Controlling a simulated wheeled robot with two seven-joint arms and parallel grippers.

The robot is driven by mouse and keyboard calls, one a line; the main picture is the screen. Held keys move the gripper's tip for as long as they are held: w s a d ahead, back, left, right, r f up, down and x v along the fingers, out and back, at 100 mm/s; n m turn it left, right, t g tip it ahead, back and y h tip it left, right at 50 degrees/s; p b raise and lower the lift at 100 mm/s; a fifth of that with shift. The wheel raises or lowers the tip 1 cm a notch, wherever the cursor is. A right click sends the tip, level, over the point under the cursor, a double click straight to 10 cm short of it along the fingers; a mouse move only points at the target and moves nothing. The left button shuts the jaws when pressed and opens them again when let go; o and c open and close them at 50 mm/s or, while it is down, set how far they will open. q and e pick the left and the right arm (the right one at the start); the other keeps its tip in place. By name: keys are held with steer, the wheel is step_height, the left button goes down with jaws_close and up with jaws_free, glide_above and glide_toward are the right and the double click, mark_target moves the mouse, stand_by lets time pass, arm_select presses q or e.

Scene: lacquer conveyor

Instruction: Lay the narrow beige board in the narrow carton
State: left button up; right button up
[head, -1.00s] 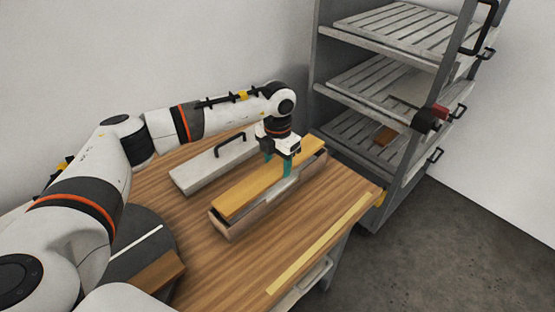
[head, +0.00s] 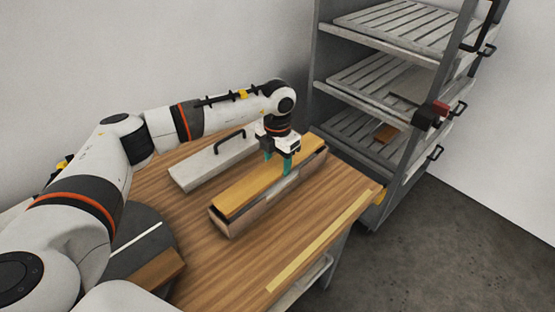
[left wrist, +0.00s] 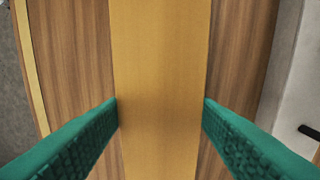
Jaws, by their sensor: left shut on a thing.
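The narrow beige board (head: 240,195) lies lengthwise over the narrow brown carton (head: 232,226), roughly lined up with it. The board's near end sits about at the carton's rim; how deep it is inside I cannot tell. My left gripper (head: 278,165) points down from above and is shut across the board's width, nearer its far end. In the left wrist view the board (left wrist: 160,60) runs between the two green fingers of my gripper (left wrist: 161,105). My right gripper is not in view.
A grey slab with a black handle (head: 200,171) lies behind the carton. A pale yellow strip (head: 320,244) runs along the table's front edge. A dark round surface (head: 142,228) and a brown block (head: 152,279) are at lower left. A slatted rack (head: 345,134) stands right.

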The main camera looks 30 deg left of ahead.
arm_select(q)
steer(key=shift+f, duration=0.1)
steer(key=shift+f+b, duration=1.4)
steer(key=shift+f, duration=0.45)
steer(key=o, duration=0.7)
steer(key=shift+c, duration=0.2)
steer(key=o, duration=0.6)
step_height(320, 180, up, 12)
steer(key=shift+r+b, duration=0.1)
steer(key=shift+b, duration=0.35)
